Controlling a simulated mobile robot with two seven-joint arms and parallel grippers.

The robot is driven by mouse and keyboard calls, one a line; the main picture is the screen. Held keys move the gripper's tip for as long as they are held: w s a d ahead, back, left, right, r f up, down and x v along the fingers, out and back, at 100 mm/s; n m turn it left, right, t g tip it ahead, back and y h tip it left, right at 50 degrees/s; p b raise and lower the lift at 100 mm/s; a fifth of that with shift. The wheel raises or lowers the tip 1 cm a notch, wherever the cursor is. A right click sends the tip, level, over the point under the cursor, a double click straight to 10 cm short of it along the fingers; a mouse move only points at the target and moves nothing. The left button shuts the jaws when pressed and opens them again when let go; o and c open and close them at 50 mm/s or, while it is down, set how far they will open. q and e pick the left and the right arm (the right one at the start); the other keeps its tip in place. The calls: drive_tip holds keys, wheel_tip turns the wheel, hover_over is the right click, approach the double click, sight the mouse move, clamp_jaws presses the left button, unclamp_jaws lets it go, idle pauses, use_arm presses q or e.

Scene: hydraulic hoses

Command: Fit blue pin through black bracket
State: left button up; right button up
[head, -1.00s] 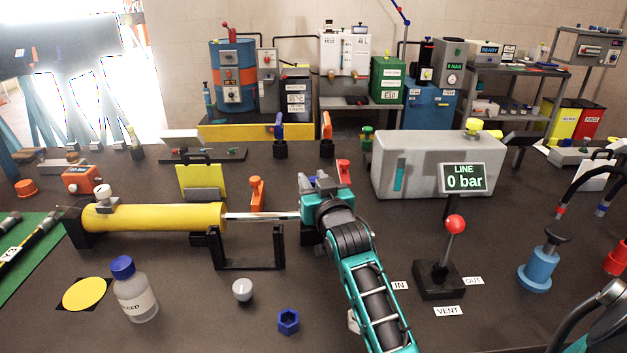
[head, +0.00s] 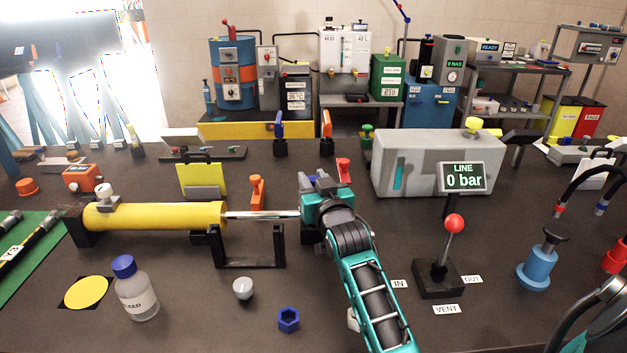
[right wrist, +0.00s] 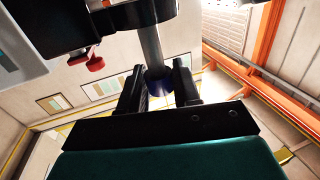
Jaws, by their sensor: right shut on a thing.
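My right gripper (head: 322,183) is at the rod end of the yellow cylinder (head: 155,216), with its arm coming from the front. In the right wrist view its two dark fingers (right wrist: 160,90) are closed on the blue head of the pin (right wrist: 158,84). A grey shank runs from that head up to a black part (right wrist: 130,14), which looks like the bracket. Whether the shank goes through it cannot be told. In the head view a black block (head: 308,236), perhaps the bracket, shows just below the gripper, which hides most of it.
A black stand (head: 248,263) is left of the gripper. A white cup (head: 243,289), blue nut (head: 288,319) and bottle (head: 136,290) stand in front. A red-knobbed lever (head: 440,275) and grey tank (head: 410,165) are to the right. An orange clip (head: 257,193) stands behind the rod.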

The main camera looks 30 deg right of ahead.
drive_tip(key=shift+p, duration=0.3)
drive_tip(key=shift+f+b, duration=0.45)
drive_tip(key=shift+f, duration=0.2)
idle(0.5)
drive_tip(key=shift+f+b, duration=0.95)
drive_tip(key=shift+f, duration=0.75)
drive_tip(key=o, duration=1)
drive_tip(key=shift+c, duration=0.2)
drive_tip(key=shift+o, duration=0.8)
drive_tip(key=shift+f, duration=0.1)
drive_tip(key=shift+s, duration=0.1)
